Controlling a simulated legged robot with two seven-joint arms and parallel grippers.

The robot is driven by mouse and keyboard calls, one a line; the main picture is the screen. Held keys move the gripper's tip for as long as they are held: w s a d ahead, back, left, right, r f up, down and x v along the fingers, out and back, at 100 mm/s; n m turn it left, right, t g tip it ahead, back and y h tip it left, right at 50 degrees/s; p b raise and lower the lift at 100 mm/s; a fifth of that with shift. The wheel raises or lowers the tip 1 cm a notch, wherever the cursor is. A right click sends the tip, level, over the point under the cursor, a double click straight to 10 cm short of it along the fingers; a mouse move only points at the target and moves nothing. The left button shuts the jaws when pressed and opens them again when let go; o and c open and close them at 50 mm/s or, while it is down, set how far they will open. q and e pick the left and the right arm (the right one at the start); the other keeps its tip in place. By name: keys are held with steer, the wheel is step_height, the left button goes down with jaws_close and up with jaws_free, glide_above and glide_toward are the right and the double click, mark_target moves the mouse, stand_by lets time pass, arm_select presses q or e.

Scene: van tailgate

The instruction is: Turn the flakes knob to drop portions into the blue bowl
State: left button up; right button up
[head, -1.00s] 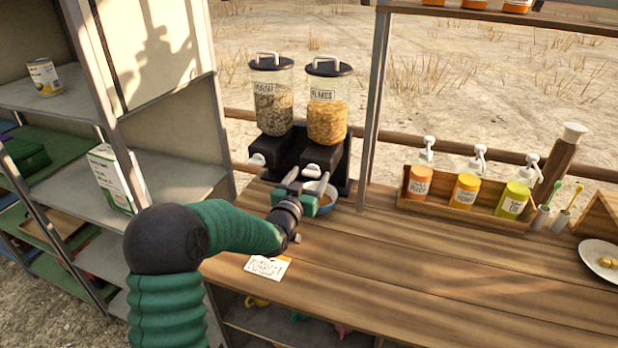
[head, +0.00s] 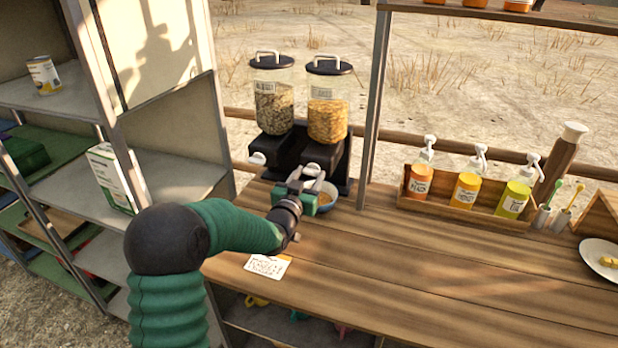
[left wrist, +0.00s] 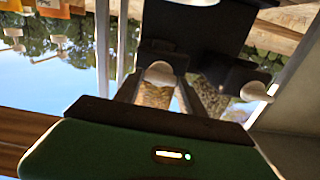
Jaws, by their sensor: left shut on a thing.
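The flakes dispenser (head: 328,118) is a clear canister of orange flakes with a black lid, the right one of two on a black stand. Its white knob (head: 312,169) is at the front, and also shows in the left wrist view (left wrist: 160,73). My left gripper (head: 303,177) is shut on this knob, one finger on each side. The blue bowl (head: 329,208) stands on the counter under the flakes outlet, partly hidden behind the gripper. Some orange flakes show in it. My right gripper is out of view.
The left dispenser (head: 273,105) holds darker pieces and has its own white knob (head: 257,159). A card (head: 267,266) lies in front. A wooden rack (head: 455,208) of pump bottles and a plate (head: 603,262) are on the right. The counter's middle is clear.

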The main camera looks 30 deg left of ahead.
arm_select(q)
steer(key=shift+d+f+m+b, duration=0.1)
steer(key=shift+f+m+b, duration=0.1)
steer(key=shift+m+b, duration=2.6)
steer(key=shift+d+f+m+b, duration=0.1)
steer(key=shift+f+m+b, duration=0.05)
steer(key=shift+m+b, duration=2.6)
steer(key=shift+d+f+m+b, duration=0.1)
steer(key=shift+f+m+b, duration=0.1)
steer(key=shift+m+b, duration=2.55)
steer(key=shift+m+p, duration=0.35)
steer(key=shift+m, duration=0.15)
steer(key=o, duration=1.1)
steer(key=shift+o, duration=1.3)
steer(key=shift+r, duration=0.15)
